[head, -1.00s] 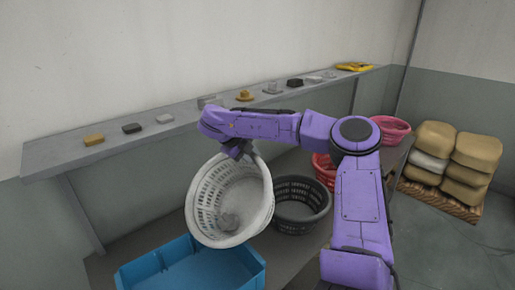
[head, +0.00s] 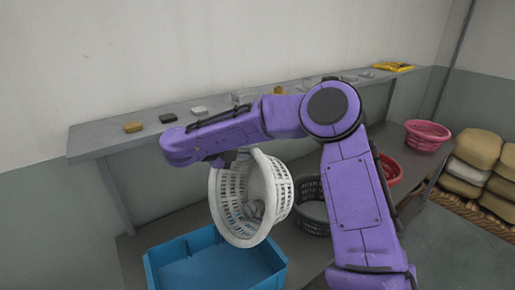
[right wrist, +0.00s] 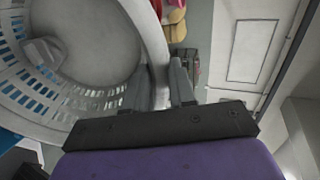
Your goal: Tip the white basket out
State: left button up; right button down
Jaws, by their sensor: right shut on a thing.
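The white basket (head: 279,196) is tipped steeply on its side in the head view, its open mouth facing left and toward me. Several grey pieces (head: 254,209) lie inside it, low against the lattice wall; one grey piece also shows in the right wrist view (right wrist: 45,54). My right gripper (head: 229,158) is shut on the basket's upper rim. In the right wrist view its two fingers (right wrist: 160,88) stand at the rim of the basket (right wrist: 146,28). My left gripper is not in view.
A blue bin (head: 165,255) stands below and left of the basket. A dark grey basket (head: 312,222) is behind at right, then a red basket (head: 391,172) and a pink one (head: 427,137). A wall shelf (head: 95,142) holds several small items. Sacks (head: 475,150) are stacked at far right.

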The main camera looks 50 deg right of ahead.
jog(key=w+a+h+p, duration=0.1)
jog(key=w+a+h, duration=0.1)
jog(key=a, duration=0.6)
jog(key=w+a+g+h+p, duration=0.1)
jog(key=w+a+h, duration=0.1)
jog(key=a, duration=0.6)
jog(key=shift+f+h, duration=0.35)
jog(key=shift+h, duration=0.55)
jog(key=shift+s+f, duration=0.1)
jog(key=shift+s, duration=0.05)
